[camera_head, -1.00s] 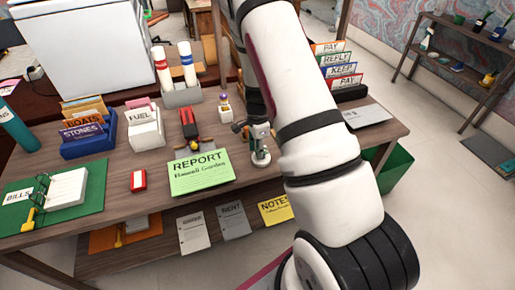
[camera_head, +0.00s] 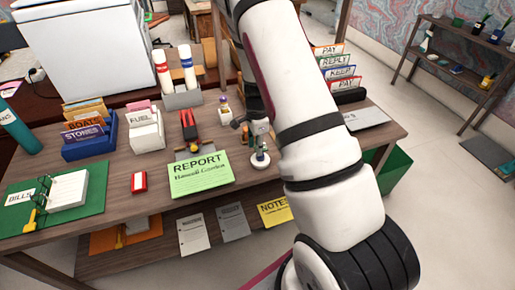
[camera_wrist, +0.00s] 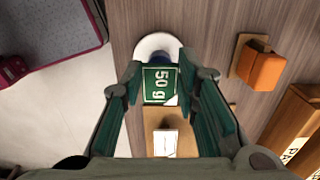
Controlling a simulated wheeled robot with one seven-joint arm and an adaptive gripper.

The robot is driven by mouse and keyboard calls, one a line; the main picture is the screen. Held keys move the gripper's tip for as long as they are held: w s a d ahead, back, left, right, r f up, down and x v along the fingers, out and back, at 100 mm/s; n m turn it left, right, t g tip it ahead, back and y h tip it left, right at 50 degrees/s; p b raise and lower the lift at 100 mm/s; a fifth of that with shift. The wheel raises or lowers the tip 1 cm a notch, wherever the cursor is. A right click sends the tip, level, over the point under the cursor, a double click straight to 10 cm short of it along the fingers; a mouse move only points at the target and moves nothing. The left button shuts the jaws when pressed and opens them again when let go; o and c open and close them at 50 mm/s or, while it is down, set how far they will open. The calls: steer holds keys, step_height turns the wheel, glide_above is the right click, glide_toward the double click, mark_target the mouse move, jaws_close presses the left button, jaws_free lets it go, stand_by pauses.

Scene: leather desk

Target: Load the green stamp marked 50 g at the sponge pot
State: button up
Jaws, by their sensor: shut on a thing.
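The green stamp (camera_wrist: 158,87), with white "50 g" writing, is between the fingertips of my gripper (camera_wrist: 160,76) in the wrist view. The gripper is shut on it. The sponge pot, a round white dish (camera_wrist: 150,43) with something blue inside, is just beyond the stamp, partly hidden by it and the fingers. Whether the stamp touches the pot cannot be told. In the head view the pot (camera_head: 260,163) stands right of the green report sheet, and my gripper (camera_head: 257,138) is just above it; the stamp is too small to make out there.
A tan block with a white label (camera_wrist: 166,143) lies below the stamp in the wrist view. An orange block (camera_wrist: 263,71) on a wooden base is to the right. The report sheet (camera_head: 200,177), a red box (camera_head: 139,181) and a fuel file box (camera_head: 145,130) share the desk.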

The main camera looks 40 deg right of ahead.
steer(key=shift+r+p, duration=0.5)
steer(key=shift+r, duration=1.5)
